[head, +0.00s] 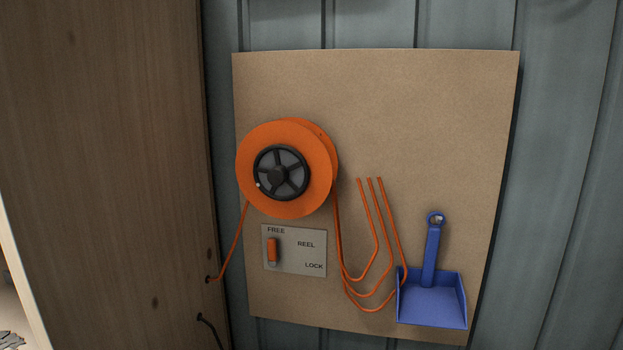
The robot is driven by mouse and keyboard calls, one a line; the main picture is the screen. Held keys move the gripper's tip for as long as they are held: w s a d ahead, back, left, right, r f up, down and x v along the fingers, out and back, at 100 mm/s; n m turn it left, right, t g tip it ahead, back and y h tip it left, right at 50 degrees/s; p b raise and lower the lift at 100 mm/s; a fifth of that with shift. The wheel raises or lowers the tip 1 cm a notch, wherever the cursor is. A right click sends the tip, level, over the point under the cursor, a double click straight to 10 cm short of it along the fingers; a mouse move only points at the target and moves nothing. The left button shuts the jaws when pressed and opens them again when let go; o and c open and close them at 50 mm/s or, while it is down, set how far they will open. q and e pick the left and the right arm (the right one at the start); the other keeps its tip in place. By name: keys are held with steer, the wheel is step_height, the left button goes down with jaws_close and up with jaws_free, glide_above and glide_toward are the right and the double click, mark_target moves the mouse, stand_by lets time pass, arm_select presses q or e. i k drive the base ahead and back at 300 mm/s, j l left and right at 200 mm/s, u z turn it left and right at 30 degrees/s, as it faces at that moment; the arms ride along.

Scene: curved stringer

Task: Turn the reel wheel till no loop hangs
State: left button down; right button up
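The orange reel (250,160) is mounted on a brown board, at the left of the board. Its black spoked wheel (278,174) sits at the reel's centre, with a small pale spot at its left edge. Several orange cord loops (378,290) hang below and right of the reel, with their upper ends beside it. A grey plate (295,262) marked FREE, REEL and LOCK sits under the reel. Its orange lever (272,250) stands at the left, just below FREE. Neither gripper is in view.
A blue dustpan (432,295) hangs at the lower right of the board (420,110), close to the loops. An orange cord (236,242) runs from the reel to the wooden panel (110,150) on the left. A dark cord (210,328) shows below it.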

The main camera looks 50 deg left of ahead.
mark_target(282, 173)
steer(key=u, duration=1.8)
